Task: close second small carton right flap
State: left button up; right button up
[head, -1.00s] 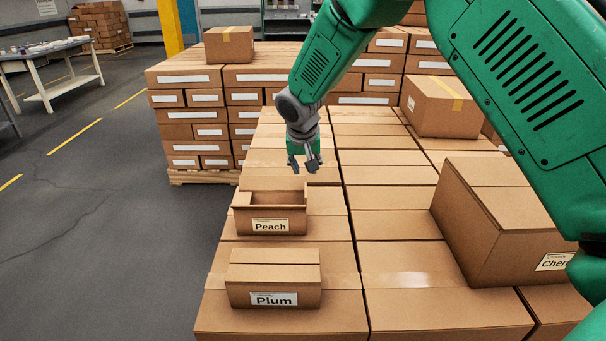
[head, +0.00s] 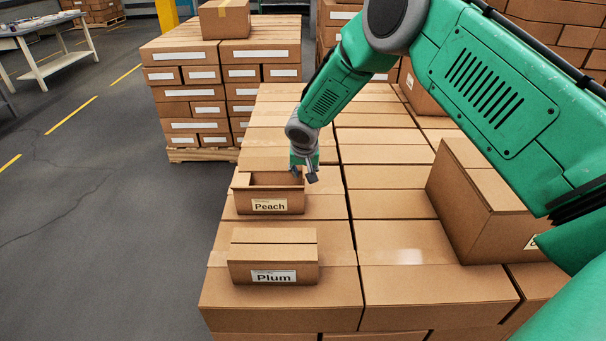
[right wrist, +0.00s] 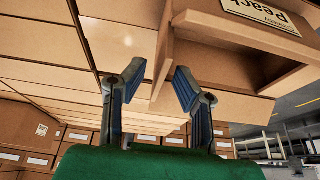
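The Peach carton (head: 268,206) is the second small carton, behind the closed Plum carton (head: 272,272). Its top is open and its inside shows. My right gripper (head: 305,176) is at its right side, by the top edge. In the right wrist view, the gripper (right wrist: 160,78) is open, its fingertips apart. A narrow strip of cardboard (right wrist: 165,45), seemingly the right flap, shows between the fingertips; I cannot tell whether they touch it. The Peach carton (right wrist: 235,38) appears inverted there, its label at the top. In the head view the gripper partly hides the flap. My left gripper is not in view.
The cartons stand on a wide layer of large closed boxes (head: 395,240). A bigger carton (head: 480,205) stands to the right, under my right arm. Another box stack (head: 220,95) is behind left. Open floor (head: 90,240) lies left.

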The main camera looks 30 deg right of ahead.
jog(key=shift+w+d+f, duration=0.15)
jog(key=shift+w+f, duration=0.1)
jog(key=shift+f, duration=0.3)
grip_shut()
